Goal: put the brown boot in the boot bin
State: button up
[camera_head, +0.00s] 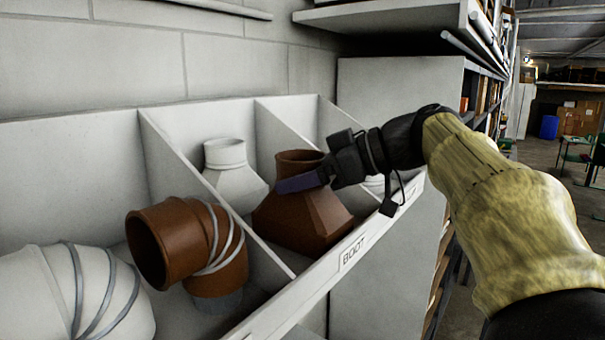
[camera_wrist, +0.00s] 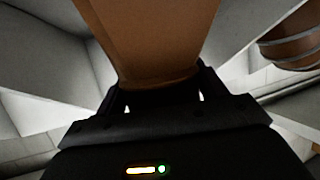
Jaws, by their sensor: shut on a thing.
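The brown boot (camera_head: 302,212), a flared duct piece with a round collar on top, is inside the boot bin (camera_head: 330,262), the compartment whose front lip reads BOOT. It looks upright. I cannot tell whether its base rests on the bin floor. My gripper (camera_head: 303,182) comes in from the right and is shut on the boot's collar area. In the wrist view the brown boot (camera_wrist: 160,40) fills the space between the fingers. A white boot (camera_head: 232,172) stands behind and left of it in the same bin.
The compartment to the left holds a brown elbow (camera_head: 188,245) with grey rings and a white elbow (camera_head: 75,290). Slanted dividers (camera_head: 205,190) separate the compartments. A grey shelf (camera_head: 385,18) overhangs at the upper right. A bright object (camera_head: 377,184) partly shows behind my gripper.

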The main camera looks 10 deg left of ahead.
jog(key=o, duration=1.4)
jog(key=shift+o, duration=0.2)
jog(key=w+b+v, duration=0.1)
jog(key=b+v, duration=0.1)
jog(key=v, duration=1)
jog(key=shift+s, duration=0.4)
jog(key=shift+r, duration=0.1)
